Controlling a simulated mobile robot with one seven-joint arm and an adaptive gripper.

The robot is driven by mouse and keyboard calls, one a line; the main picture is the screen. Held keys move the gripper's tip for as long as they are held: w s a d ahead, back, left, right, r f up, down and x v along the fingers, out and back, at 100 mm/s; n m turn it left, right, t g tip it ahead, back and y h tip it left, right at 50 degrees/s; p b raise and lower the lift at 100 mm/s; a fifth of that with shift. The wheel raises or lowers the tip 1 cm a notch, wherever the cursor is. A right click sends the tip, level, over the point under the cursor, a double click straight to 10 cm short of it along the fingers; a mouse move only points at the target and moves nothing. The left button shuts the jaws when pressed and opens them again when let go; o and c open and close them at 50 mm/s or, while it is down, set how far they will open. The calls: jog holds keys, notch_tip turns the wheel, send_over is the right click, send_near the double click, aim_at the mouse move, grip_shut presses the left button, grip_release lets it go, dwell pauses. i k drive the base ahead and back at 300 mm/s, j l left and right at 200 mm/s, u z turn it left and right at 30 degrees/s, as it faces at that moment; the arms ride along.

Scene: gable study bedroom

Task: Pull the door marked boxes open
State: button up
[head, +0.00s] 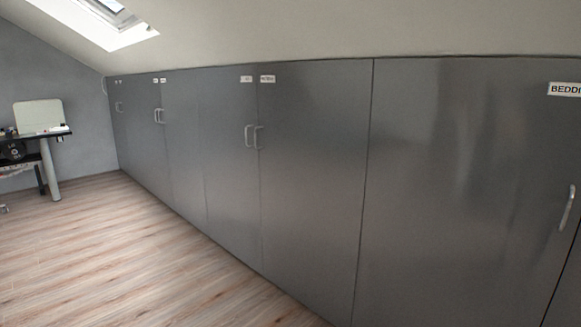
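A row of grey cupboard doors runs along the wall under the sloped ceiling. All look shut. No label that I can read says boxes. The nearest door (460,170) carries a label cut off at the right edge, reading "BEDDI" (566,90), and has a pale bar handle (567,207). Mid-row, two neighbouring handles, the left handle (249,136) and the right handle (258,138), sit below two small labels, a left label (246,79) and a right label (267,79), too small to read surely. Farther labels (159,80) are unreadable. My gripper is not in view.
The wooden floor (110,250) is clear along the doors. A desk (38,137) with a pale board (38,115) stands at the far left, with a dark chair (20,160) by it. A skylight (105,20) is in the low sloped ceiling.

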aim_at(314, 117)
jog(key=i+u, duration=0.1)
jog(key=i, duration=0.85)
jog(key=i+l+u, duration=0.1)
jog(key=i, duration=0.9)
jog(key=i+l+u, duration=0.1)
jog(key=i, duration=0.85)
